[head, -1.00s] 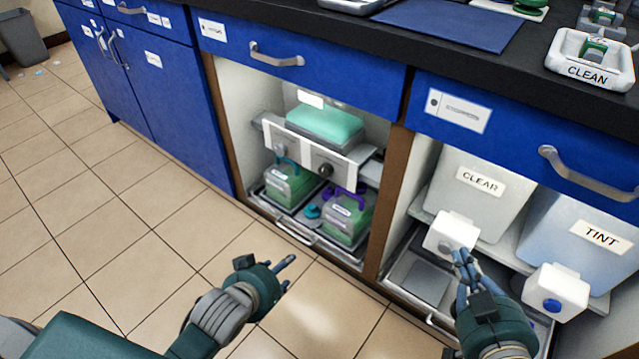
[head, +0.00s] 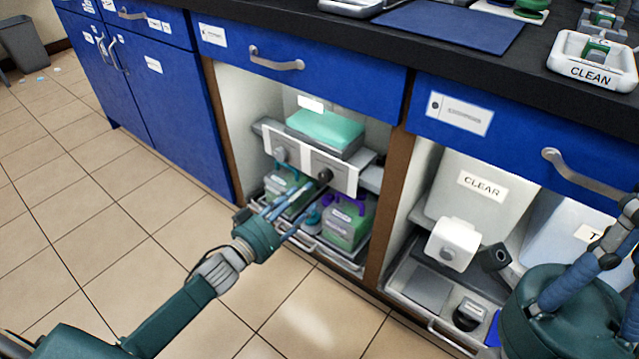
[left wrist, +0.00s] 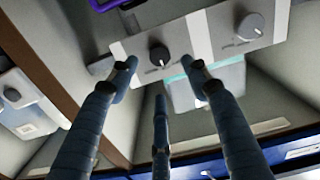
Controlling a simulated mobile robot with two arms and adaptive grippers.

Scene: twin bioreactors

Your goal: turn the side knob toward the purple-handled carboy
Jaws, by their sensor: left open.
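The left knob (head: 280,154) is above the teal-handled carboy (head: 280,186); the darker right knob (head: 323,174) is above the purple-handled carboy (head: 345,222). I cannot tell which is the side knob. My left gripper (head: 293,212) is open and empty, its fingers reaching toward the panel from below. The left wrist view, turned over, shows the dark knob (left wrist: 160,56) just beyond the fingertips, apparently untouched, and the other knob (left wrist: 251,27) to the right. My right gripper (head: 590,285) is at the right edge, partly cut off.
A teal-topped unit (head: 325,128) sits behind the panel. A brown post (head: 388,200) divides the cabinets.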

